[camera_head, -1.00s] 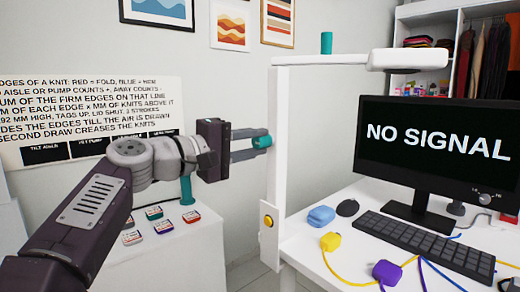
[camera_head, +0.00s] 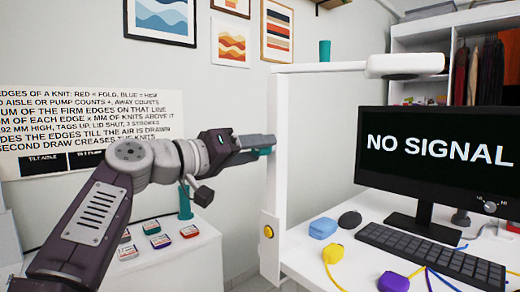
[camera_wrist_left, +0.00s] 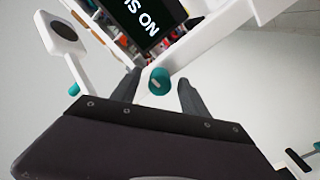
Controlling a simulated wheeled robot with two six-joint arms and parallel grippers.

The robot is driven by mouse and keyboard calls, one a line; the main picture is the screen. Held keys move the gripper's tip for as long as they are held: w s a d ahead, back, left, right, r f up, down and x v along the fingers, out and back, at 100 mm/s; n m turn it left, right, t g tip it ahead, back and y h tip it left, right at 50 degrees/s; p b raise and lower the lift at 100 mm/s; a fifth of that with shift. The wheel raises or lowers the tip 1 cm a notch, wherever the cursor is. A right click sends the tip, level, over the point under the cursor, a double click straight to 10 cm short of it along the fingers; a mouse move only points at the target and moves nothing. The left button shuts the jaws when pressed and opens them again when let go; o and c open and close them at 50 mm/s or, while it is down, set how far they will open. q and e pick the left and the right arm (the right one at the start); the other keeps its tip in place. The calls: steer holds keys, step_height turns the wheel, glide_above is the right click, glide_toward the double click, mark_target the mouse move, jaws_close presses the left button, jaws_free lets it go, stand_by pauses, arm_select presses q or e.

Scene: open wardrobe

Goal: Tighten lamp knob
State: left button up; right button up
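The white desk lamp has an upright post (camera_head: 274,180), a top arm and a flat head (camera_head: 403,65). A teal knob (camera_head: 262,151) sits on the post's left side, partly hidden by my gripper. My left gripper (camera_head: 260,141) reaches the post from the left. In the left wrist view the knob (camera_wrist_left: 158,80) lies between the two open fingers (camera_wrist_left: 160,92), with a gap on each side. A second teal cylinder (camera_head: 325,50) stands up from the lamp's top arm; it also shows in the left wrist view (camera_wrist_left: 74,89). My right gripper is not in view.
A monitor (camera_head: 435,150), keyboard (camera_head: 432,250), mouse (camera_head: 350,219), and blue, yellow and purple blocks with cords lie on the white desk. A yellow button (camera_head: 268,231) is low on the post. A white cabinet (camera_head: 180,262) with several small cases and a teal stand (camera_head: 185,203) is left.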

arm_select(q)
steer(key=shift+o, duration=1.1)
steer(key=shift+s, duration=0.1)
steer(key=shift+s+a+f+b, duration=0.1)
steer(key=shift+s+a+b, duration=0.05)
steer(key=shift+a+b, duration=0.2)
steer(key=b+v, duration=0.1)
steer(key=v, duration=0.2)
steer(key=shift+s+a, duration=0.1)
steer(key=shift+a, duration=0.05)
steer(key=b+v, duration=0.1)
steer(key=v, duration=0.3)
